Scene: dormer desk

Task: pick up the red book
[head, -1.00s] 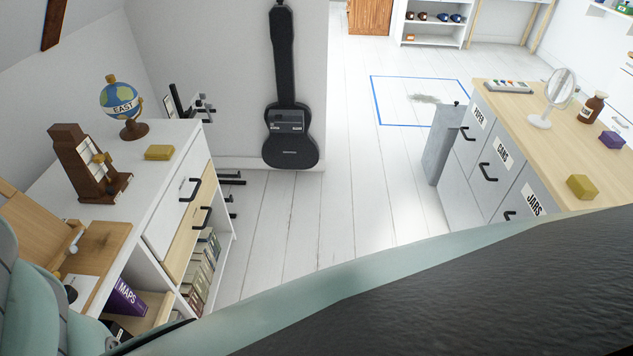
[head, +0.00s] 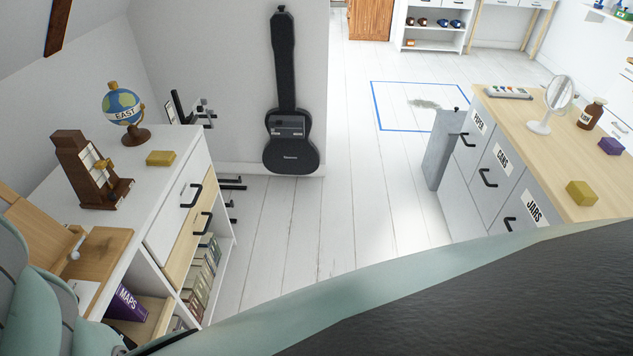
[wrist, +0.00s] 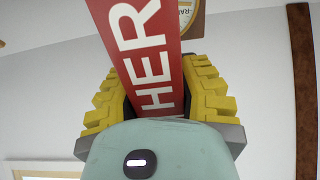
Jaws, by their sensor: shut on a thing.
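A red book (wrist: 158,62) with large white letters reading "HER" on its spine fills the upper middle of the wrist view. My gripper (wrist: 158,95) has yellow ridged fingers on both sides of the book and is shut on it. The book's far end runs out of the top of the picture. Neither the gripper nor the red book can be made out in the head view.
A white cabinet (head: 178,178) at left carries a globe (head: 124,105), a brown wooden device (head: 88,168) and a yellow block (head: 161,158). A purple book (head: 127,302) leans on a lower shelf. A drawer unit (head: 470,205) stands at right. Open floor (head: 300,235) lies between.

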